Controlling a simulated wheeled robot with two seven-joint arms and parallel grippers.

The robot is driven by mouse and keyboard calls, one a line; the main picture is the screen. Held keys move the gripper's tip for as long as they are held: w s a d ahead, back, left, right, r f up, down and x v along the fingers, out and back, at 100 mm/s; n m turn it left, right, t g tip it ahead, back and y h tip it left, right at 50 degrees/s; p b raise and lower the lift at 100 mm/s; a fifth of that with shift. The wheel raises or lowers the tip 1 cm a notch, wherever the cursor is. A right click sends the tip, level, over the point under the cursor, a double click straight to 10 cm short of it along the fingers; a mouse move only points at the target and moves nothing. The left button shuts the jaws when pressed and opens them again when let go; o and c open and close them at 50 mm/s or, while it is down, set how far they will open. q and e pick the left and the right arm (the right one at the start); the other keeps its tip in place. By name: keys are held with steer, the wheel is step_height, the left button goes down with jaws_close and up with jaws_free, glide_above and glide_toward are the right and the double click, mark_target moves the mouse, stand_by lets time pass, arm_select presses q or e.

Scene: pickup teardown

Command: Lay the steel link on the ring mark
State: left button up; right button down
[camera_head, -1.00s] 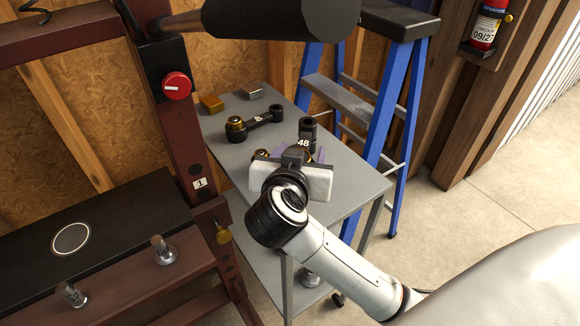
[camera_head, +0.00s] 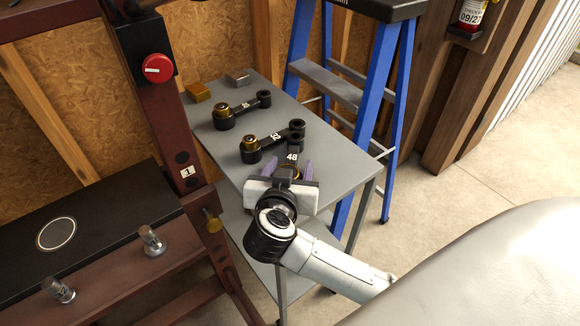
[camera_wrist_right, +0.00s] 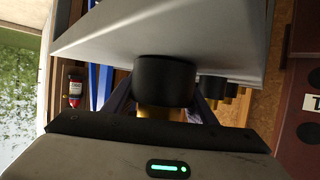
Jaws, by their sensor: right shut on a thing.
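Several dark links with brass-rimmed ends are in the head view. The link marked 48 (camera_head: 293,156) is between the purple fingers of my right gripper (camera_head: 287,169), which is shut on its near end. A black cylindrical end with brass (camera_wrist_right: 165,82) shows between the fingers in the wrist view. Whether it is clear of the cart top, I cannot tell. The link marked 52 (camera_head: 275,138) and another link (camera_head: 243,106) lie farther back on the cart. Which one is steel does not show. The ring mark (camera_head: 57,234) is a pale circle on the black bench top at left. My left gripper is not in view.
The grey cart (camera_head: 335,155) holds a gold block (camera_head: 198,92) and a grey block (camera_head: 238,78). A dark red post (camera_head: 178,135) with a red knob (camera_head: 158,68) stands between cart and bench. Metal pins (camera_head: 152,241) stand before the bench. A blue stepladder (camera_head: 365,120) is behind the cart.

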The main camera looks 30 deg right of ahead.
steer(key=shift+w+r, duration=0.1)
steer(key=c, duration=0.8)
jaws_free()
steer(key=shift+f, duration=0.2)
steer(key=shift+o, duration=0.2)
